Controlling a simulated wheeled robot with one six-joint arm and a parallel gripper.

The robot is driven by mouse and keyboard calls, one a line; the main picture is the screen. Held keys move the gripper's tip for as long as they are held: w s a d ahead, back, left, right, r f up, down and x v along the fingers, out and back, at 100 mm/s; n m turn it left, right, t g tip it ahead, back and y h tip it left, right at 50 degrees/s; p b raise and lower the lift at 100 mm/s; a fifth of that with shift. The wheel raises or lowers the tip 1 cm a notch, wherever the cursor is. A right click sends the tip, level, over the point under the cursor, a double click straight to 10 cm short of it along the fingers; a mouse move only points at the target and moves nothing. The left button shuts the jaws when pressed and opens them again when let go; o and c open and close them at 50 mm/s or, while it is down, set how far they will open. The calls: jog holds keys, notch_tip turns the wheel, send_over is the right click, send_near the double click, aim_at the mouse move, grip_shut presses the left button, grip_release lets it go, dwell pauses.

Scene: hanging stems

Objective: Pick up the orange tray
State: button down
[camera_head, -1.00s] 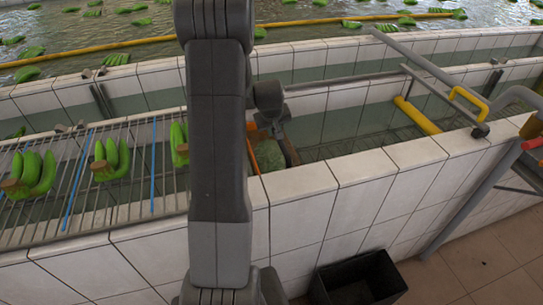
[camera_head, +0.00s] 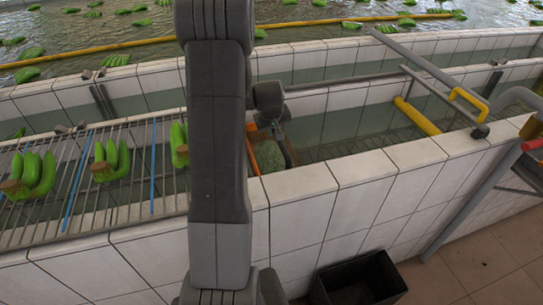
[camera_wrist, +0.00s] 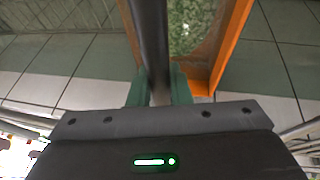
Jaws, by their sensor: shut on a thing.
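The orange tray (camera_head: 252,155) shows partly behind my arm in the camera_head view, inside the tiled trough. A mottled green surface shows between its sides. In the wrist view its orange edge (camera_wrist: 232,45) runs down the right side, with the mottled green to its left. My gripper (camera_wrist: 158,90) has green fingers closed on a dark bar (camera_wrist: 149,35) that crosses above the tray; it looks like the tray's handle, but I cannot tell for sure. In the camera_head view, my gripper (camera_head: 277,130) is over the tray, its fingertips unclear.
A rack (camera_head: 130,190) with green banana clusters (camera_head: 110,160) lies to the left. Tiled walls (camera_head: 310,185) bound the trough. A yellow pipe (camera_head: 417,116) and metal rails stand to the right. A black bin (camera_head: 358,280) is on the floor in front.

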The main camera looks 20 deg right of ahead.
notch_tip(320, 180, up, 10)
jog(key=shift+b, duration=0.5)
jog(key=c, duration=1.9)
grip_release()
jog(key=shift+c, duration=0.2)
grip_shut()
jog(key=shift+r, duration=0.1)
